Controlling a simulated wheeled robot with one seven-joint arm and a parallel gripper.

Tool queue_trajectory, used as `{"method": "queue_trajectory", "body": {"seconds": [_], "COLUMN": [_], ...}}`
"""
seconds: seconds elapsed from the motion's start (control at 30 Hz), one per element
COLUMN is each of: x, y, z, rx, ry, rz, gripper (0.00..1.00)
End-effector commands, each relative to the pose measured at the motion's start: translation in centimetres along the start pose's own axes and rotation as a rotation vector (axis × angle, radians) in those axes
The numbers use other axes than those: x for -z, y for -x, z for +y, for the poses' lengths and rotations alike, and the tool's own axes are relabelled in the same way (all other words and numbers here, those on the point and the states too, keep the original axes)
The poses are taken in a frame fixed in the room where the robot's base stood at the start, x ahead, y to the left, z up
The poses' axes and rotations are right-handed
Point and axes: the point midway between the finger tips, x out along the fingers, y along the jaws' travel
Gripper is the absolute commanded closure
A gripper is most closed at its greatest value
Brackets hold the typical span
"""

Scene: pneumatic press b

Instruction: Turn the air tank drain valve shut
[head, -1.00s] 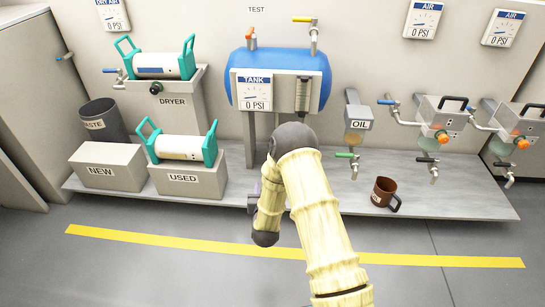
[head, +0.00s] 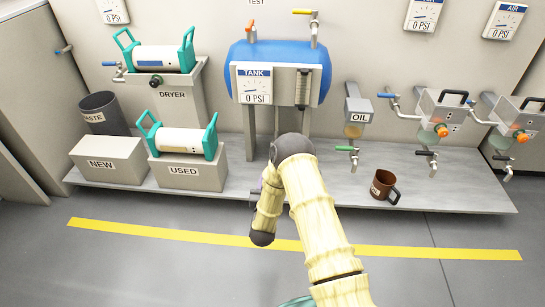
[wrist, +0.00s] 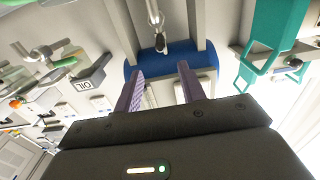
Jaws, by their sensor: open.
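In the head view my arm hides the area low under the tank. My gripper (wrist: 160,76) is open, its two purple fingers pointing toward the tank with nothing seen between them. The fitting appears beyond the fingertips, apart from them.
A grey shelf (head: 330,183) runs along the wall. It holds the NEW box (head: 108,162), the USED box (head: 188,174) and a brown mug (head: 383,187). The OIL unit (head: 359,112) and valves (head: 427,153) hang to the right. The floor in front is clear.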

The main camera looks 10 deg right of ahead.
Motion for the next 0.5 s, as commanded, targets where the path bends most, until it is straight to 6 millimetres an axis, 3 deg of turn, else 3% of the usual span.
{"method": "queue_trajectory", "body": {"seconds": [0.5], "x": [-0.4], "y": [-9.3], "z": [0.0], "rx": [-0.002], "ry": [-0.003], "rz": [0.004], "gripper": [0.6]}}
